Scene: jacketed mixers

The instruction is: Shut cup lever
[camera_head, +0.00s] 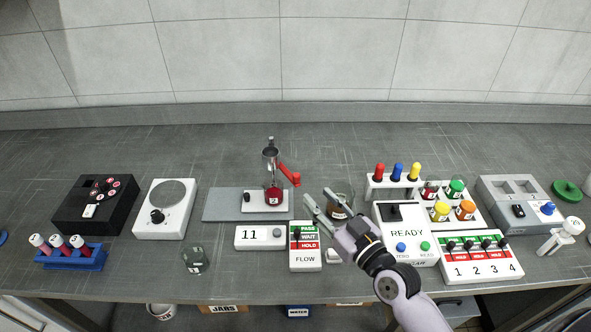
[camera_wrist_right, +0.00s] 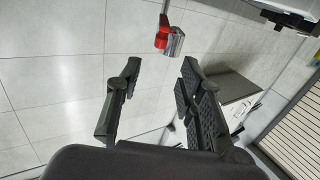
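A small metal cup (camera_head: 270,154) is mounted on a thin post above a grey base plate. Its red lever (camera_head: 289,174) slants down to the right from the cup. In the right wrist view the metal cup (camera_wrist_right: 176,44) and red lever (camera_wrist_right: 161,38) appear beyond the fingers. A jar with red contents (camera_head: 273,196), labelled 2, stands below the cup on a white block. My right gripper (camera_head: 317,196) is open and empty, to the lower right of the lever and apart from it. Its spread fingers (camera_wrist_right: 160,67) also show in the wrist view. My left gripper is out of view.
A display reading 11 (camera_head: 260,237) and a FLOW panel (camera_head: 305,256) stand in front. A dial scale (camera_head: 165,208) stands left. The counter behind the cup is clear.

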